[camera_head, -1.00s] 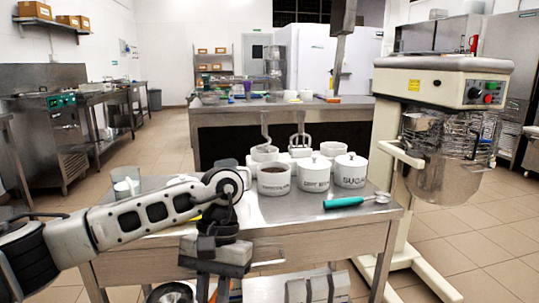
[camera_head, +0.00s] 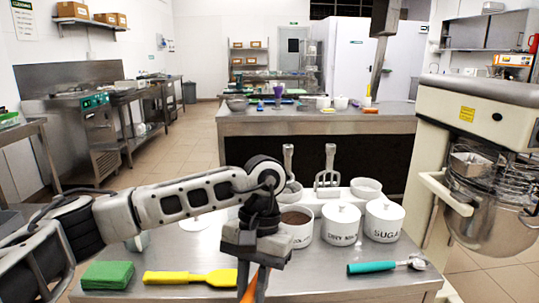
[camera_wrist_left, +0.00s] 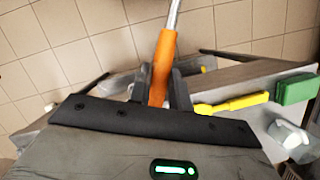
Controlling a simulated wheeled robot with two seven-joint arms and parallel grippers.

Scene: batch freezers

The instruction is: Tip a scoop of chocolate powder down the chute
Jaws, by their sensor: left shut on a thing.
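My left gripper (camera_head: 253,268) is shut on an orange handle (camera_wrist_left: 163,62), in front of the near table's front edge. A thin metal shaft (camera_wrist_left: 174,14) runs from the handle in the left wrist view; its far end is out of view, so I cannot tell what the tool's head is. A white tub of brown chocolate powder (camera_head: 299,233) stands open on the table behind my gripper, partly hidden by it. A metal chute (camera_head: 472,163) sits on the mixer at the right, above its bowl. My right gripper is not in view.
The steel table (camera_head: 340,285) holds lidded white tubs (camera_head: 340,222), a teal-handled scoop (camera_head: 385,266), a yellow spatula (camera_head: 190,278) and a green cloth stack (camera_head: 107,275). The mixer (camera_head: 480,105) stands at the table's right. A counter (camera_head: 320,122) stands behind.

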